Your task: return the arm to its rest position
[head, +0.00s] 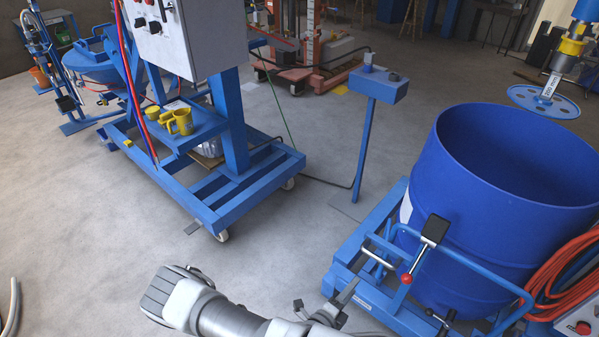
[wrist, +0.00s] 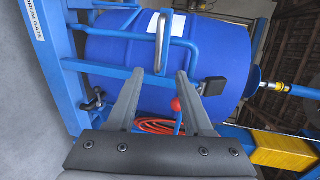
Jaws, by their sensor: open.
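My arm (head: 205,305) reaches in from the bottom of the head view, bent low over the floor. My gripper (head: 345,295) is at the front left of the blue drum's frame, partly cut off by the bottom edge. In the wrist view my gripper (wrist: 160,85) has its two grey fingers apart with nothing held between them. Beyond the fingertips are the blue drum (wrist: 205,50) and a bent blue handle (wrist: 178,45). A red ball knob (wrist: 176,104) shows between the fingers. I cannot tell whether a finger touches the frame.
The large open drum (head: 455,190) stands in a blue frame (head: 362,300) with levers close to my gripper. A wheeled blue cart (head: 245,205) with a control box (head: 195,40) and a blue pedestal (head: 368,130) stand farther back. Grey floor (head: 290,240) between them is clear.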

